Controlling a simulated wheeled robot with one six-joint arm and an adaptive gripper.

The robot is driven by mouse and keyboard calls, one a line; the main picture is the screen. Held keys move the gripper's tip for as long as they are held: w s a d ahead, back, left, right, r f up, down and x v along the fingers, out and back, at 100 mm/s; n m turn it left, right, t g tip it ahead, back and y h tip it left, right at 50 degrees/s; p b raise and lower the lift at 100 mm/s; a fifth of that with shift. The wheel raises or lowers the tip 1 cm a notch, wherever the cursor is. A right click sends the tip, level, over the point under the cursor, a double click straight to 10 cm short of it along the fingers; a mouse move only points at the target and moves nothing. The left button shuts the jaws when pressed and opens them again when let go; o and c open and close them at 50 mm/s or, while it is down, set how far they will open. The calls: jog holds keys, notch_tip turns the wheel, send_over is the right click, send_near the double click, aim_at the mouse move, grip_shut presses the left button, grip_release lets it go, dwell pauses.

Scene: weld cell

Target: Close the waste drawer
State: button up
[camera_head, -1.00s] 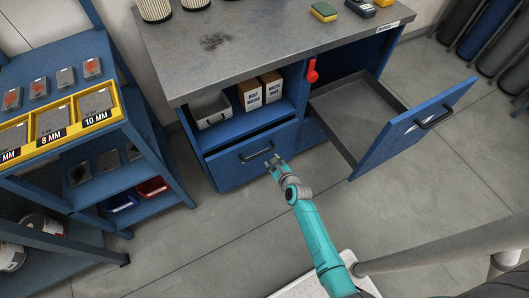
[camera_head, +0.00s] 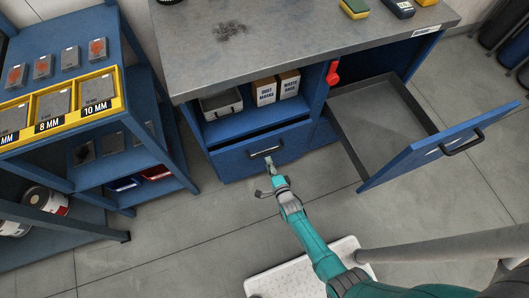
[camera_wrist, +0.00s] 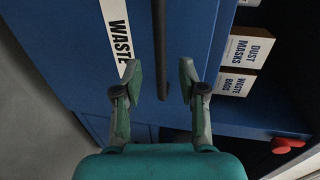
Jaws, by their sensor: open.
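The waste drawer (camera_head: 240,165) is the blue left drawer under the shelf. A dark gap shows above its front, so it looks slightly open. In the wrist view its blue front (camera_wrist: 85,60) carries a white label reading WASTE, beside a dark bar handle (camera_wrist: 160,50). The handle also shows in the head view (camera_head: 264,152). My gripper (camera_wrist: 159,78) is open and empty, facing the front, with the handle's near end between its fingertips in the picture. Whether it touches cannot be told. In the head view my gripper (camera_head: 264,178) is just below the handle.
A second drawer (camera_head: 430,152) at the right stands wide open and empty, jutting towards me. A red hook-like part (camera_head: 332,73) hangs between the two. A blue rack (camera_head: 150,100) stands at the left. Bare floor (camera_head: 190,215) lies in front of the bench.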

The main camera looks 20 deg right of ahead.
aim_at(264, 153)
jog(key=shift+x, duration=3.25)
jog(key=shift+c, duration=0.2)
grip_shut()
